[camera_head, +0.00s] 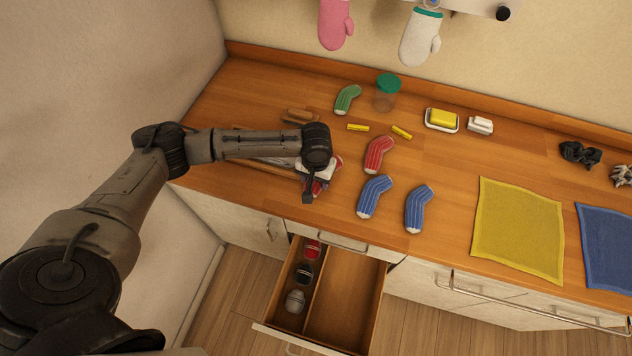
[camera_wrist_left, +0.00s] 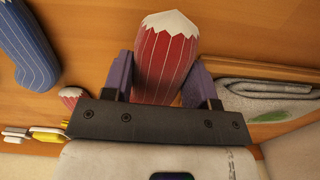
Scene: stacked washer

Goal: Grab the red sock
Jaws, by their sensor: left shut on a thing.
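My left gripper (camera_head: 308,186) is over the left part of the counter, its jaw shut on a red sock (camera_wrist_left: 166,62). In the left wrist view the sock, with white stripes and a white zigzag end, sits between the two purple fingers. In the head view the gripper mostly hides this sock, with only red bits showing beside it. I cannot tell whether it still touches the counter. A second red striped sock (camera_head: 379,155) lies on the counter just right of the gripper. My right gripper is not in view.
Two blue socks (camera_head: 374,196) (camera_head: 418,208) and a green sock (camera_head: 347,99) lie nearby. A green-lidded jar (camera_head: 386,94) and a butter dish (camera_head: 441,120) stand behind. An open drawer (camera_head: 378,310) below holds rolled items in its left compartment. A yellow cloth (camera_head: 518,230) lies to the right.

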